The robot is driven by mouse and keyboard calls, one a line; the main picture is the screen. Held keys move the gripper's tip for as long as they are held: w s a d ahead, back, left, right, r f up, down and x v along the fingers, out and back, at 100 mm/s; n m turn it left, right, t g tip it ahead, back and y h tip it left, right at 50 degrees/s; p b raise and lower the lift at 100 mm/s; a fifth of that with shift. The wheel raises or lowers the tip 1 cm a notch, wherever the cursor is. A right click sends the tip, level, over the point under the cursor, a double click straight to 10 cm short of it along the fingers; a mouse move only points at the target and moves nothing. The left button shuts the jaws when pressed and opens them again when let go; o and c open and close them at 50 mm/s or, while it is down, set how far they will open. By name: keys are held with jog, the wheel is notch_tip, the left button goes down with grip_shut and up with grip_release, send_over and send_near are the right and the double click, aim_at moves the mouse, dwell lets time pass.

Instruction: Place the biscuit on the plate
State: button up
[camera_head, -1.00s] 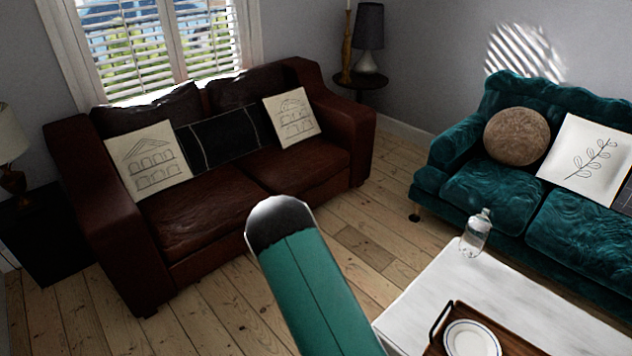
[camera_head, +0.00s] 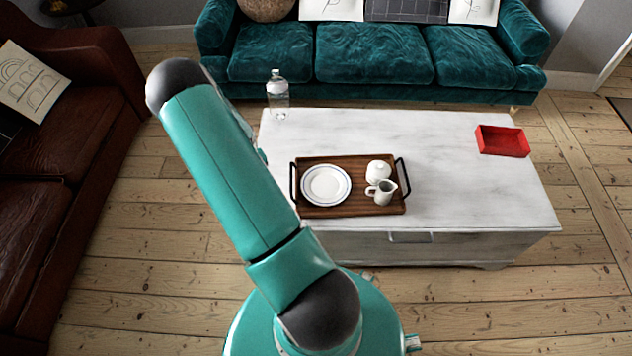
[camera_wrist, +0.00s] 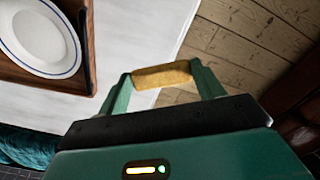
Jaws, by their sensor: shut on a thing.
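The biscuit (camera_wrist: 161,75) is a golden-brown bar held between the two fingers of my gripper (camera_wrist: 163,78) in the wrist view. The gripper is shut on it and holds it above the floor beside the white table. The plate (camera_head: 326,185) is white with a blue ring and lies empty on the left part of a wooden tray (camera_head: 340,210). In the wrist view the plate (camera_wrist: 38,36) is at the upper left, apart from the biscuit. My arm hides the gripper and biscuit in the head view.
The white table (camera_head: 450,190) also bears a clear bottle (camera_head: 278,95) and a red box (camera_head: 502,141). A white pitcher (camera_head: 381,192) and a lidded pot (camera_head: 378,172) stand on the tray's right part. A teal sofa (camera_head: 375,55) is behind; a brown sofa (camera_head: 60,190) is left.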

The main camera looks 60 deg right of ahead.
jog(key=s+d+r+m, duration=0.1)
jog(key=s+d+m, duration=0.2)
jog(key=s+d, duration=1.05)
jog(key=s+d+r+m, duration=0.1)
jog(key=s+d+m, duration=0.3)
jog(key=s+d, duration=0.95)
send_over(325, 186)
jog(key=s, duration=0.1)
jog(key=f, duration=0.8)
jog(key=shift+s+d+f, duration=0.15)
jog(key=shift+d+f, duration=0.05)
jog(key=shift+f, duration=0.4)
jog(key=shift+w+a+f, duration=0.1)
jog(key=shift+w+f, duration=0.1)
jog(key=shift+f, duration=0.45)
jog(key=shift+w+a+f, duration=0.1)
jog(key=shift+w+f, duration=0.05)
jog(key=shift+f, duration=0.5)
jog(key=shift+w+a+f, duration=0.1)
jog(key=shift+w+f, duration=0.1)
jog(key=shift+f, duration=0.45)
jog(key=shift+f, duration=0.15)
